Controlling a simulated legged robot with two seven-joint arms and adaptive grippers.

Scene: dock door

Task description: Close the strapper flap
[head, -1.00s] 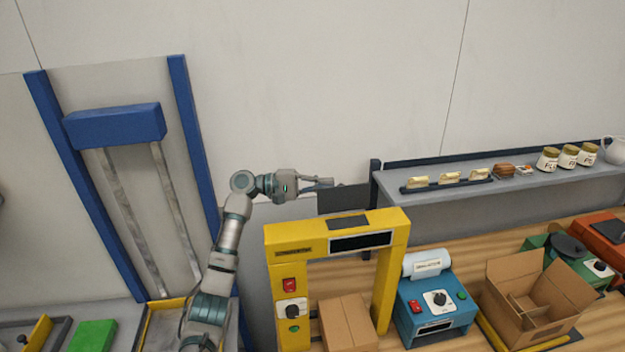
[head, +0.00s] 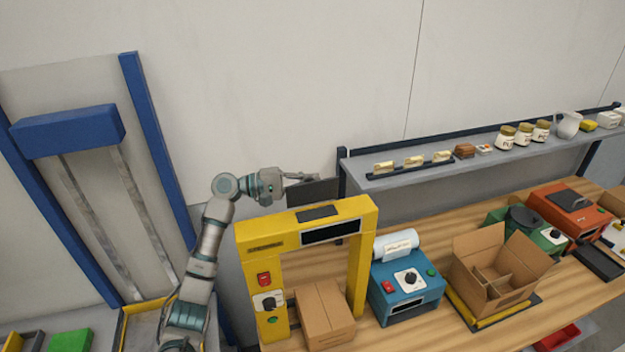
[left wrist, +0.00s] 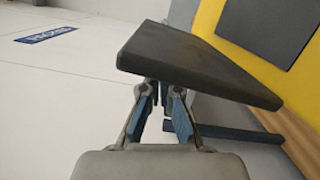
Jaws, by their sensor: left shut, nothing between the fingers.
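The strapper is a yellow arch (head: 300,225) on the wooden bench. Its dark flap (head: 318,191) sticks out behind the top beam, at the back left of the bench. In the left wrist view the flap (left wrist: 195,60) is a dark slab standing out from the yellow side, just beyond the fingers. My left gripper (head: 308,177) is shut and empty, with its fingertips at the upper edge of the flap in the head view. The fingers also show in the left wrist view (left wrist: 164,92), partly hidden by the slab; I cannot tell whether they touch it. My right gripper is out of view.
A closed carton (head: 325,315) stands under the arch. A blue label machine (head: 407,290) and an open carton (head: 497,270) stand to its right. A grey shelf (head: 390,178) with jars and tape dispensers runs behind. A blue-framed dock door (head: 150,150) is at left.

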